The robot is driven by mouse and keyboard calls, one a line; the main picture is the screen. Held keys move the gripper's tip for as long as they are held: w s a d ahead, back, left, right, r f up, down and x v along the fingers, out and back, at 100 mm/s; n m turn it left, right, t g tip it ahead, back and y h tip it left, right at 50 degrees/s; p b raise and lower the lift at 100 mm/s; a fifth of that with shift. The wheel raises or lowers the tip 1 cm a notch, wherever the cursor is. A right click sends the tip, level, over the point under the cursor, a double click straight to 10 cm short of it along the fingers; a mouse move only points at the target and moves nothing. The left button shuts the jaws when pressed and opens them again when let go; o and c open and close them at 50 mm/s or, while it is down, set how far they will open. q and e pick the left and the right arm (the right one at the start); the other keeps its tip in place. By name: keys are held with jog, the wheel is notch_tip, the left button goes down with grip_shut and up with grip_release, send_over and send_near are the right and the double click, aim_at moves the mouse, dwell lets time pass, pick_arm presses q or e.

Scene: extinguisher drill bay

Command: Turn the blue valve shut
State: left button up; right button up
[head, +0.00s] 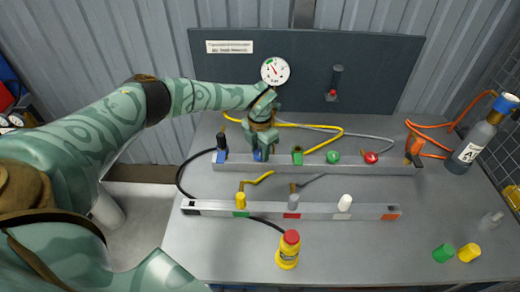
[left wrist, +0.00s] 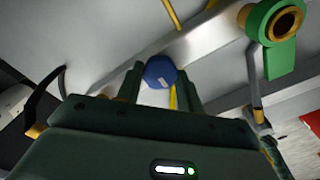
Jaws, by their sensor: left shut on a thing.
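The blue valve (head: 258,156) is a small blue knob on the rear metal rail (head: 310,166). In the head view my left gripper (head: 263,152) reaches down over it from above and covers much of it. In the left wrist view the faceted blue knob (left wrist: 160,71) sits between the two fingers of my left gripper (left wrist: 160,82), which is shut on it. A small pale mark shows on the knob. Its exact turn angle is hard to tell. My right gripper is not in view.
Beside it on the rail stand a green lever valve (head: 297,156), a green knob (head: 333,157) and a red knob (head: 371,157). A gauge (head: 275,70) is on the back panel. A front rail (head: 265,208) carries several fittings.

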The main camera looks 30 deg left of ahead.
aim_at(260, 153)
pick_arm(q)
jog(key=o, duration=1)
jog(key=shift+r, duration=0.1)
notch_tip(260, 153, up, 16)
jog(key=p, duration=0.3)
jog(key=shift+p, duration=0.35)
